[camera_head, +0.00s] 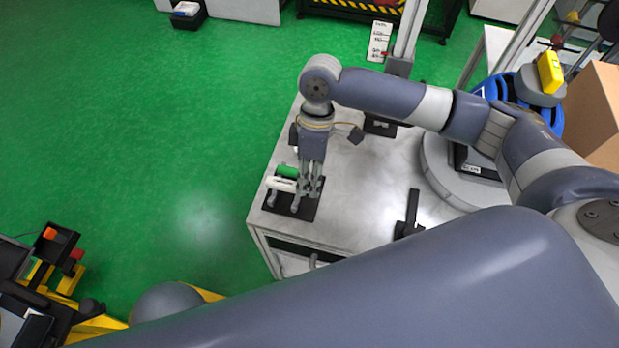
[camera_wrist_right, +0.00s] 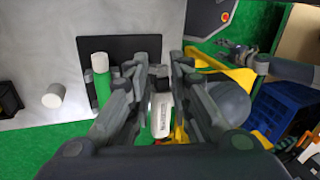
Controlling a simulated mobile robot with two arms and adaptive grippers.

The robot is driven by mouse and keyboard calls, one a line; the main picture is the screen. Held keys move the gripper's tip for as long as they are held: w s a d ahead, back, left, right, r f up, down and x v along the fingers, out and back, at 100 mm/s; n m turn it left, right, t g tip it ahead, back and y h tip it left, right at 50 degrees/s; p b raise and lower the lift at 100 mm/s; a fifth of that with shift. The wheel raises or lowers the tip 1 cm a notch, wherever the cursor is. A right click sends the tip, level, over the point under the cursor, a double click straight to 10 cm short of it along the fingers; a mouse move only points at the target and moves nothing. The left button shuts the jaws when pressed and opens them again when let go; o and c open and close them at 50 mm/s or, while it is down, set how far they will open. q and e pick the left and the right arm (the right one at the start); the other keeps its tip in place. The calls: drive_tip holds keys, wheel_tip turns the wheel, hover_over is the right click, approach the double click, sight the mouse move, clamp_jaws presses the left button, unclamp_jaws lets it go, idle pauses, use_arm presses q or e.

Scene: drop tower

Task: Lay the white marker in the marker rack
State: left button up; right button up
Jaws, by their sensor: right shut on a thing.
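The white marker (camera_head: 281,184) is in my right gripper (camera_head: 309,188), whose fingers point down over the left end of the grey table. In the right wrist view the white marker (camera_wrist_right: 161,116) shows between the two fingers. The marker rack is a black plate (camera_head: 299,211) with grey uprights under the gripper; it also shows in the right wrist view (camera_wrist_right: 122,46). A green marker (camera_head: 286,170) with a white end lies at the rack, beside the white one. I cannot tell whether the white marker touches the rack. My left gripper is not in view.
A white cylinder (camera_wrist_right: 53,95) stands on the table in the right wrist view. A black stand (camera_head: 410,215) is on the table right of the rack. A cardboard box (camera_head: 598,110) and a blue bin (camera_head: 490,88) are at the right. Bare tabletop lies between rack and stand.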

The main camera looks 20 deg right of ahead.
drive_tip(key=shift+f+b, duration=1.8)
drive_tip(key=shift+b, duration=0.25)
drive_tip(key=shift+f, duration=0.85)
drive_tip(key=shift+w+d+p, duration=0.1)
drive_tip(key=shift+d+p, duration=0.05)
drive_tip(key=shift+p, duration=0.4)
drive_tip(key=shift+f, duration=0.1)
drive_tip(key=o, duration=1)
